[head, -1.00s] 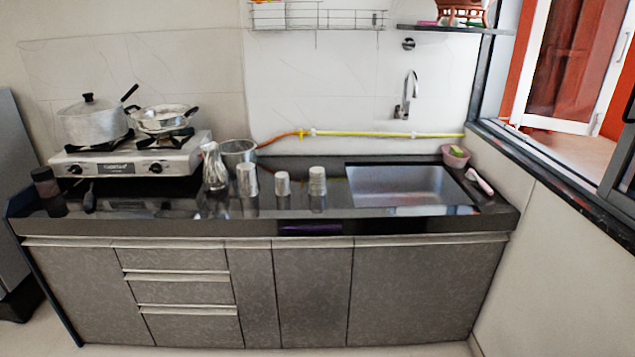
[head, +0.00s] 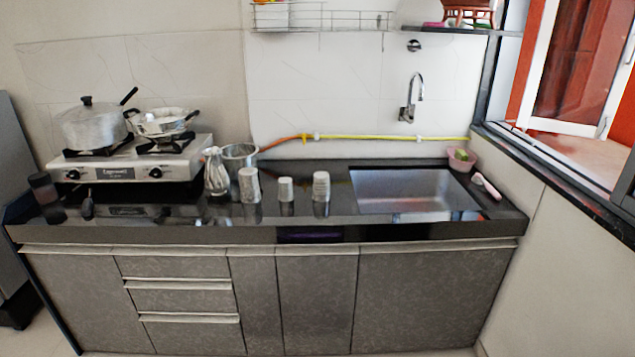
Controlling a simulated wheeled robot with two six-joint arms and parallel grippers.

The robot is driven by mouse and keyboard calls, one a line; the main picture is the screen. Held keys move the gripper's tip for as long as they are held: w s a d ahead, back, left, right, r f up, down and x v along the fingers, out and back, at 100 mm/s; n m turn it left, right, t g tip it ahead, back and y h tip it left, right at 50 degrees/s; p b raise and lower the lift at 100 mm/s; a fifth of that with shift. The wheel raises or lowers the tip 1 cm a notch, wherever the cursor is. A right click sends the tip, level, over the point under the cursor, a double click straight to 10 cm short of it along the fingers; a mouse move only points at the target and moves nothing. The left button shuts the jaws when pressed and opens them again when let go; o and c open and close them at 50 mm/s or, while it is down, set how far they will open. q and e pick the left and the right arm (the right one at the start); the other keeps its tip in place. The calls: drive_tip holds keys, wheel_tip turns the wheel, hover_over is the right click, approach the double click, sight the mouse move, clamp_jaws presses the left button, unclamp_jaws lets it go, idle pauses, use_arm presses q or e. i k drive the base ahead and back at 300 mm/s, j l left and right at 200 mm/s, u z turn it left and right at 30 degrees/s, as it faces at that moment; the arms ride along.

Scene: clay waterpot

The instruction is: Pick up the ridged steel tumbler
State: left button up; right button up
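Three small steel tumblers stand upright and apart on the dark counter, left of the sink. The right tumbler (head: 321,186) shows faint bands near its top and looks like the ridged one, though the ridges are too small to be sure. The middle tumbler (head: 286,189) is shorter. The left tumbler (head: 249,185) is tall and stands in front of a wider steel pot (head: 240,158). Neither of my grippers is in view.
A steel jug (head: 215,172) stands left of the tumblers. A gas stove (head: 130,162) with a lidded pot (head: 92,127) and a pan (head: 162,121) is at the left. The sink (head: 410,190) lies right of the tumblers. The counter's front strip near the tumblers is clear.

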sight(320, 193)
drive_tip(key=i+j, duration=0.1)
drive_tip(key=i, duration=0.5)
drive_tip(key=i+j, duration=0.1)
drive_tip(key=i, duration=0.5)
drive_tip(key=u, duration=0.05)
